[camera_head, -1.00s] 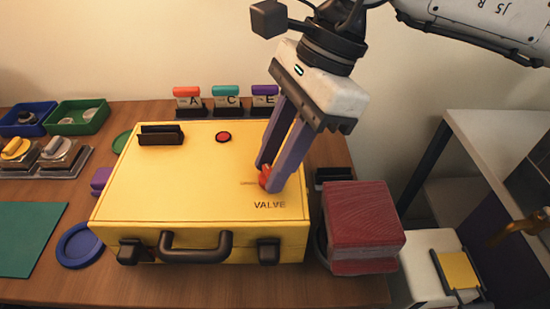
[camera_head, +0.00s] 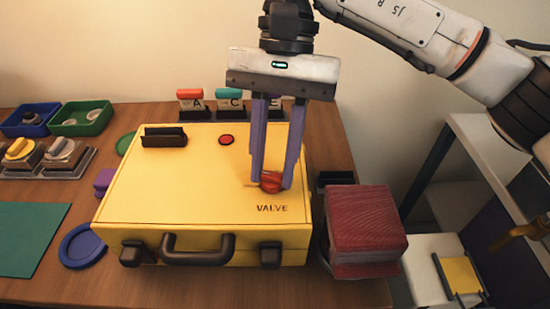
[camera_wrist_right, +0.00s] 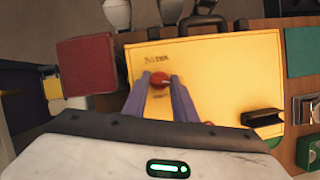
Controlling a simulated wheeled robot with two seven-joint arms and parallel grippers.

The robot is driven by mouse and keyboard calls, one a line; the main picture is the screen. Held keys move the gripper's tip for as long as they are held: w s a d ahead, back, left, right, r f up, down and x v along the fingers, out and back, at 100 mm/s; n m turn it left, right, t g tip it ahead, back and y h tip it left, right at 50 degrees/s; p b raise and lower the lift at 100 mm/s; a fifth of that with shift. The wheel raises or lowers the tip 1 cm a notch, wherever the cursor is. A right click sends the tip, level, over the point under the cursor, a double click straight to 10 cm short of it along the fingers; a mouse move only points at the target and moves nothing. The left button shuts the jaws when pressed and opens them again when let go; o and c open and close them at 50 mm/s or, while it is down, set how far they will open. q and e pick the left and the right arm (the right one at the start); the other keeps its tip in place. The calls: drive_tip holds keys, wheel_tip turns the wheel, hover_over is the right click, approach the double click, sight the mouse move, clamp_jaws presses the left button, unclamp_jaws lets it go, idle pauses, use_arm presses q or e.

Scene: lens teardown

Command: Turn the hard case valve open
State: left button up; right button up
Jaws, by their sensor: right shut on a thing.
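The yellow hard case (camera_head: 195,195) lies closed on the table with its black handle and latches facing the front. The red valve knob (camera_head: 271,183) is on the lid at the right, just above the printed word VALVE. My right gripper (camera_head: 271,184) comes down from above, its two purple fingers shut on the valve knob from either side. In the right wrist view the red knob (camera_wrist_right: 159,79) shows between the fingertips on the yellow lid (camera_wrist_right: 225,75). The fingers hide part of the knob. My left gripper is not in view.
A dark red block (camera_head: 366,225) stands right of the case. Lettered cards (camera_head: 192,103) stand behind it. A black slotted holder (camera_head: 162,137) and a red button (camera_head: 227,140) are on the lid. Blue (camera_head: 29,120) and green (camera_head: 82,118) bins sit at the back left.

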drive_tip(key=shift+a+n+h, duration=0.1)
drive_tip(key=shift+n+h, duration=0.3)
drive_tip(key=shift+n, duration=1.2)
drive_tip(key=o, duration=1)
drive_tip(key=shift+o, duration=0.2)
drive_tip(key=shift+r, duration=0.1)
